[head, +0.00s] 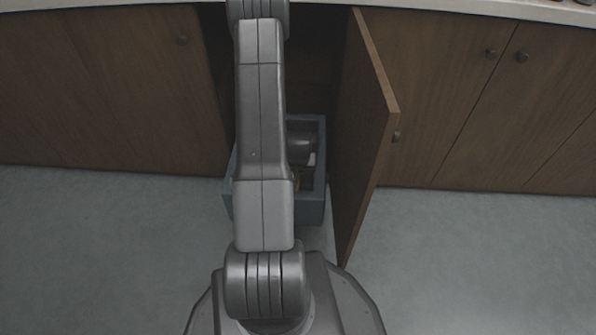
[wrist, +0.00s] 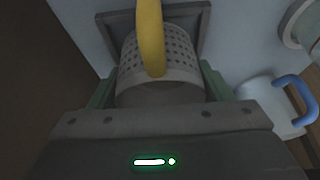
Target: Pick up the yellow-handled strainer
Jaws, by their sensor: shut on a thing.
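The yellow-handled strainer shows in the wrist view as a pale perforated basket (wrist: 180,62) with a curved yellow handle (wrist: 150,38) running up out of the picture. My gripper (wrist: 160,84) is shut on the strainer, with a green finger on each side of the basket. The lower part of the basket is hidden behind the gripper body. In the head view my arm covers the gripper and most of the strainer; a small yellowish patch beside the arm is too small to identify surely.
In the wrist view a white mug (wrist: 268,100) with a blue handle and a round container (wrist: 297,26) lie to the right.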

